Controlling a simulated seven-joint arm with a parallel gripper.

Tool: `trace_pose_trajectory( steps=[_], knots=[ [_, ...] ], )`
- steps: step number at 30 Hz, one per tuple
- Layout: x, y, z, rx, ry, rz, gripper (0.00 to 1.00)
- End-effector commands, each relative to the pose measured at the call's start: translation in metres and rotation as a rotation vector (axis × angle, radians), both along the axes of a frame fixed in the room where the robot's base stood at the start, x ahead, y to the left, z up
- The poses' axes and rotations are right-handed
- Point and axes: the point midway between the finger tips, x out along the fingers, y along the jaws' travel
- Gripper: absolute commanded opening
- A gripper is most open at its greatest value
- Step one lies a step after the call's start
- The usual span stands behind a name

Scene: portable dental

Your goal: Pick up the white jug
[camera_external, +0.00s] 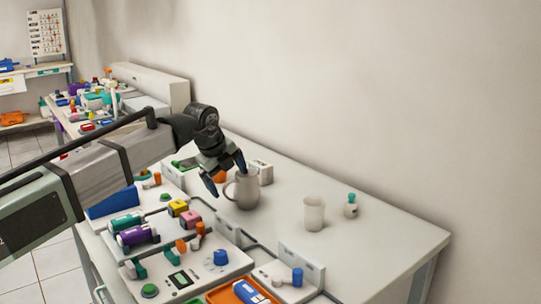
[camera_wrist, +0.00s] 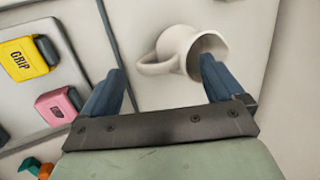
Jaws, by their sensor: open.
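The white jug (camera_external: 247,190) stands upright on the table and looks greyish, with a loop handle on its left side. In the wrist view the jug (camera_wrist: 177,46) is beyond the fingertips, its handle pointing left and its mouth to the right. My gripper (camera_external: 226,174) is open and empty, just above and left of the jug. In the wrist view my gripper (camera_wrist: 162,70) has its right finger overlapping the jug's mouth and its left finger left of the handle. Whether a finger touches the jug cannot be told.
A pale handleless cup (camera_external: 314,214) and a small teal-topped bottle (camera_external: 351,206) stand to the right. A yellow block (camera_wrist: 27,57) and a pink block (camera_wrist: 58,105) sit on a panel at left. The table (camera_external: 390,245) is clear at its right end.

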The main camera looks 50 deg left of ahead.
Motion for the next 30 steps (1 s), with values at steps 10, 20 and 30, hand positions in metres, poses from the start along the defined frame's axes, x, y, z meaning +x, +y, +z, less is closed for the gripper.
trace_pose_trajectory(
  steps=[10, 20, 30],
  knots=[
    [0.009, 0.003, -0.019, 0.0, -0.001, 0.0, 0.95],
    [0.009, 0.003, -0.019, 0.0, 0.0, 0.0, 0.72],
    [0.009, 0.003, -0.019, 0.0, 0.0, 0.0, 0.39]
  ],
)
